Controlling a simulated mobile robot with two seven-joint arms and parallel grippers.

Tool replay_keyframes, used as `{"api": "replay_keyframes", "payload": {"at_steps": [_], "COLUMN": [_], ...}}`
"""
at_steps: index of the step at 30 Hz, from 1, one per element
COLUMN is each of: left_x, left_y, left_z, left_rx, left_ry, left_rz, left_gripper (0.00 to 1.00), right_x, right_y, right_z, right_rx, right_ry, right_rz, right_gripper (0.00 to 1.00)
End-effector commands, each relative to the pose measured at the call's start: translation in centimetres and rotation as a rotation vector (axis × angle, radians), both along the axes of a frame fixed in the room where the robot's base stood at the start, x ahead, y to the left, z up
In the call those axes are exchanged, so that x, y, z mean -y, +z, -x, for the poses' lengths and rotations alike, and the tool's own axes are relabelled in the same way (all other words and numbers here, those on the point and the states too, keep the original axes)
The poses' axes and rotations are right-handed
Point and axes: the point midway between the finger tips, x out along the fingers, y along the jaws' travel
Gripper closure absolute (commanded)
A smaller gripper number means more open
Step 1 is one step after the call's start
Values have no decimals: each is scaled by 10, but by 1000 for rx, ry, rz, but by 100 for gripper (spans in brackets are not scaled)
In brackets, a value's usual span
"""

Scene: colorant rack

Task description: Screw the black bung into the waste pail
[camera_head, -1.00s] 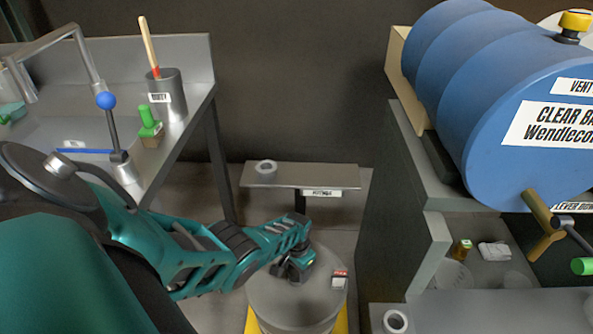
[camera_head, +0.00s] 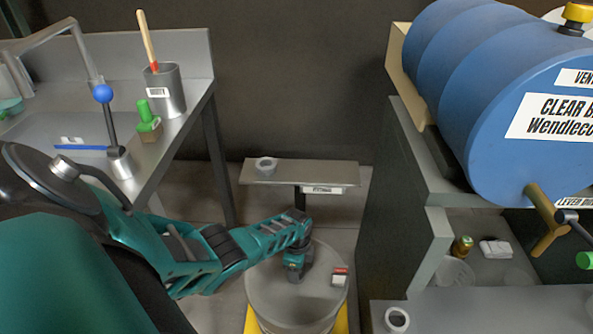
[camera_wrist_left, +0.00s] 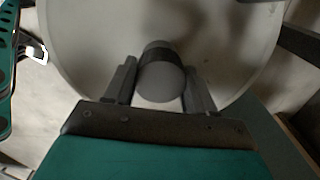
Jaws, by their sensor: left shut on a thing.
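The waste pail (camera_head: 262,296) is a grey round drum standing on a yellow base on the floor, with a small red and white label on its lid. My left gripper (camera_head: 297,268) reaches down onto the lid. In the left wrist view, its two fingers (camera_wrist_left: 160,92) are shut on a dark bung (camera_wrist_left: 160,50) with a rounded grey top, over the pale lid (camera_wrist_left: 95,40). The wrist hides the bung in the head view. I cannot tell how deep the bung sits in the lid. My right gripper is not in view.
A low shelf (camera_head: 330,172) with a grey ring (camera_head: 265,164) stands behind the pail. A sink bench (camera_head: 188,120) is at left. A cabinet (camera_head: 385,200) bearing a blue drum (camera_head: 480,95) is close at right. Another ring (camera_head: 396,320) lies on the front right surface.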

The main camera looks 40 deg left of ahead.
Motion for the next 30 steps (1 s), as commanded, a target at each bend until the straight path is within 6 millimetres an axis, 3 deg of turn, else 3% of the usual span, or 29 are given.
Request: {"api": "replay_keyframes", "payload": {"at_steps": [7, 15, 30], "left_x": [0, 0, 0], "left_y": [0, 0, 1], "left_z": [0, 0, 0], "left_rx": [0, 1, -1], "left_ry": [4, 30, 741], "left_rz": [1, 1, 2], "left_gripper": [24, 24, 24], "right_x": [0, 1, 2], "right_y": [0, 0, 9], "right_z": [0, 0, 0], "right_rx": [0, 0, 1], "right_ry": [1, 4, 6], "right_rz": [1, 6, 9], "right_gripper": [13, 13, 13]}}
